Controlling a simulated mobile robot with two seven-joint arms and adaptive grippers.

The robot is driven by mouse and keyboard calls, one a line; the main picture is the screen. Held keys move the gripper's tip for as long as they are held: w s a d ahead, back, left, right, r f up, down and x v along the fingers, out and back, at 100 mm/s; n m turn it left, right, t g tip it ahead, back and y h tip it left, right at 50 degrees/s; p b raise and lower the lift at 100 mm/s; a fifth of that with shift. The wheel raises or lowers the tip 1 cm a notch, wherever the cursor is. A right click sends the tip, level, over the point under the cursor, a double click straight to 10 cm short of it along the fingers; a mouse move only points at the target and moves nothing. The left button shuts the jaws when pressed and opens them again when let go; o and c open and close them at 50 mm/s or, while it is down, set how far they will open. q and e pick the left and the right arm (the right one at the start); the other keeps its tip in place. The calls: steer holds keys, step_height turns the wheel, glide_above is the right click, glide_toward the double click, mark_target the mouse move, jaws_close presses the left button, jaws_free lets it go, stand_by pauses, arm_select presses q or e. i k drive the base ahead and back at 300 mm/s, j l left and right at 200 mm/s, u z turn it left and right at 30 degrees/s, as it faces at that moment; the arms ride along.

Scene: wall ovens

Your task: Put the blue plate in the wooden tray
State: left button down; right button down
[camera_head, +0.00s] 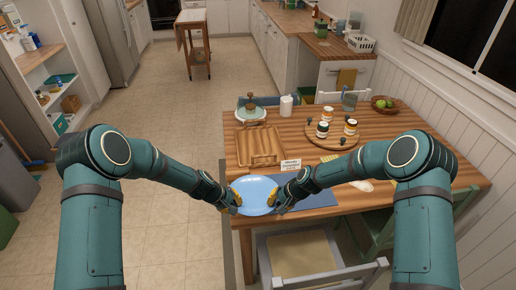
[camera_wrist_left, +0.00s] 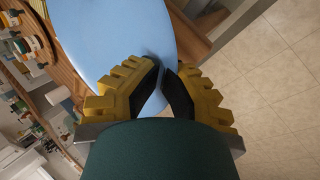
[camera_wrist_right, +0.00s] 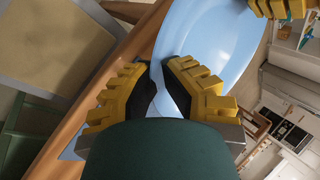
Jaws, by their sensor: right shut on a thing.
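The blue plate (camera_head: 254,195) is between my two grippers at the front left of the table, by its near edge. My right gripper (camera_head: 279,203) is shut on the plate's right rim; the plate also shows in the right wrist view (camera_wrist_right: 215,35). My left gripper (camera_head: 234,203) is at the plate's left rim. In the left wrist view its fingertips are close together at the edge of the plate (camera_wrist_left: 115,35), but whether they grip it is unclear. The wooden tray (camera_head: 259,160) lies on the table just behind the plate and looks empty.
A blue placemat (camera_head: 318,200) lies right of the plate. A round board (camera_head: 330,141) with several jars, a pot (camera_head: 251,116) and a fruit bowl (camera_head: 385,105) stand farther back. A chair (camera_head: 322,275) stands in front.

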mark_target(259, 143)
steer(key=j+z, duration=0.15)
steer(key=j, duration=0.4)
steer(key=k+j+z, duration=0.15)
steer(key=j, duration=0.35)
steer(key=j+z, duration=0.4)
steer(key=j, duration=0.7)
steer(key=i+j+z, duration=0.15)
steer(key=j, duration=0.2)
steer(key=i+j+z, duration=0.1)
steer(key=j, duration=0.25)
steer(key=i+j+z, duration=0.15)
steer(key=j, duration=0.25)
steer(key=i+j+z, duration=0.2)
steer(key=i+j, duration=0.2)
steer(key=i+j+z, duration=0.2)
steer(key=i+j, duration=0.15)
steer(key=j, duration=0.25)
